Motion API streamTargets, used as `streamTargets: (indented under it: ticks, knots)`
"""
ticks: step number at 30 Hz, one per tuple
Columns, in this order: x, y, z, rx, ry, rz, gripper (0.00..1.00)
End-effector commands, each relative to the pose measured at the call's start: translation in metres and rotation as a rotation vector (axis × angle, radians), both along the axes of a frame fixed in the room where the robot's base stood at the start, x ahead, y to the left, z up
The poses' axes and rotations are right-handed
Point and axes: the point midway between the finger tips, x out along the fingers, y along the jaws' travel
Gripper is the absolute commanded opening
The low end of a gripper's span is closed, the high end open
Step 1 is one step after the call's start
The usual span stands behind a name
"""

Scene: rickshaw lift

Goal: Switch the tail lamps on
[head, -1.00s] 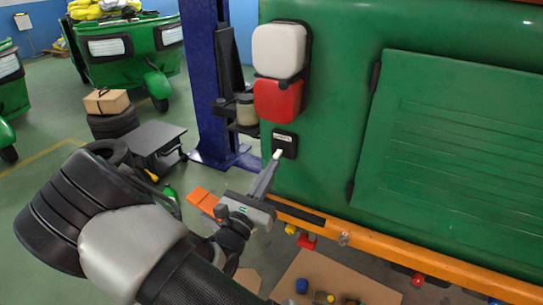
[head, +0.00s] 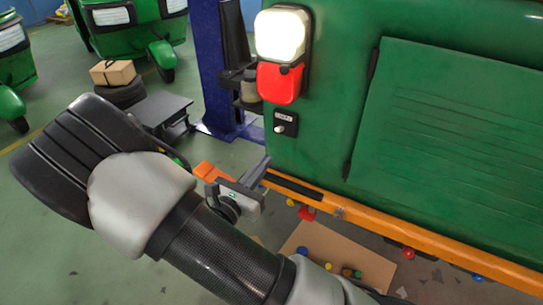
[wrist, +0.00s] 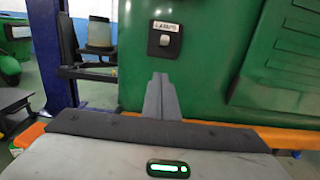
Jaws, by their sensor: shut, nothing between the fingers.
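The tail lamp is on the green rickshaw's rear panel, with a white lens (head: 282,34) glowing brightly above a bright red lens (head: 279,83). Below it is a small black switch plate (head: 286,122) with a label and a pale rocker; the plate also shows in the wrist view (wrist: 164,41). My gripper (head: 266,163) is shut and empty, below the switch and apart from it. In the wrist view its closed fingertips (wrist: 160,77) point up toward the panel just under the switch. Any other tail lamp is out of view.
An orange bumper bar (head: 400,232) runs along the panel's bottom. A blue lift post (head: 219,80) stands to the left, with a grey stand (head: 153,108) nearby. Cardboard (head: 335,255) with small coloured pieces lies on the floor below the bumper.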

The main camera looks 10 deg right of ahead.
Motion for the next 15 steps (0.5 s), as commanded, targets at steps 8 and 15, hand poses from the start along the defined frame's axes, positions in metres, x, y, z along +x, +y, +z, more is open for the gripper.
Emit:
streamTargets:
  ticks: [8,15]
  knots:
    - [-0.042,0.033,0.009,0.0,0.0,0.002,0.0]
    - [-0.053,0.042,0.011,-0.001,0.0,-0.001,0.0]
